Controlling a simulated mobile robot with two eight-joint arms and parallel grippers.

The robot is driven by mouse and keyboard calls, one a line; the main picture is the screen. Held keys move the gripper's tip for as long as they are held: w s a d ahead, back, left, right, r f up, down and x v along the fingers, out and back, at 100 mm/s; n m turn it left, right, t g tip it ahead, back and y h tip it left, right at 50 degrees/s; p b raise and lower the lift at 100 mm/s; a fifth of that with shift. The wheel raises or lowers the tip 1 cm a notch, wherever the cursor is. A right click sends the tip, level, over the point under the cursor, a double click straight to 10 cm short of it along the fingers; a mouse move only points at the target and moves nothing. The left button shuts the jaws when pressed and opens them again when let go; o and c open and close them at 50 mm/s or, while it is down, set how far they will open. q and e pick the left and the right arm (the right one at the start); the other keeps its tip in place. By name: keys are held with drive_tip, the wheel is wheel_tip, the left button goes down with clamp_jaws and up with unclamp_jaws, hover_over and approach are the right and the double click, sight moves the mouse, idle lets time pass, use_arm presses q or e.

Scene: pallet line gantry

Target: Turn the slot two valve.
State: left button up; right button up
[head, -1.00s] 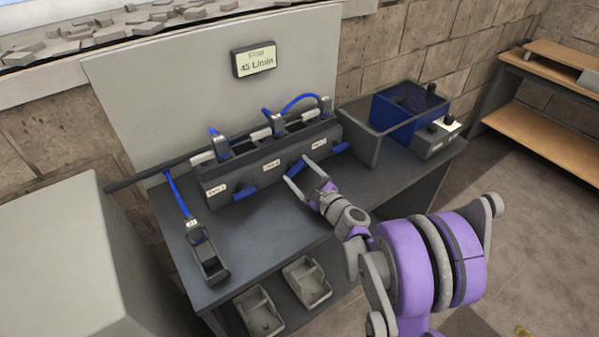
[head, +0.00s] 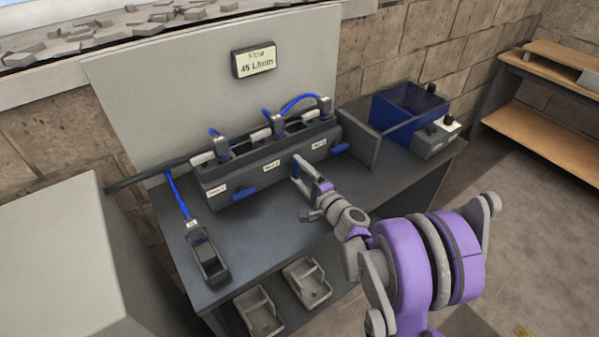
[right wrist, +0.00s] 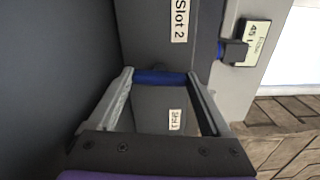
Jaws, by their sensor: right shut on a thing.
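The slot two valve is a blue bar handle (right wrist: 160,77) on the front of the dark slotted manifold (head: 270,176), by the Slot 2 label (right wrist: 180,20). My right gripper (head: 297,166) is shut on this handle, one finger at each end of it, as the right wrist view shows. In the head view the gripper hides most of the handle. The blue handles of the left slot (head: 245,193) and right slot (head: 339,148) lie free on either side. My left gripper is not in view.
A display (head: 254,62) above reads 45 L/min. A black holder with a device (head: 209,260) lies at the table's left. Two grey trays (head: 258,310) sit below.

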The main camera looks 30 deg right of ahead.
drive_tip(key=shift+n, duration=0.6)
drive_tip(key=o, duration=1.2)
drive_tip(key=shift+c, duration=0.2)
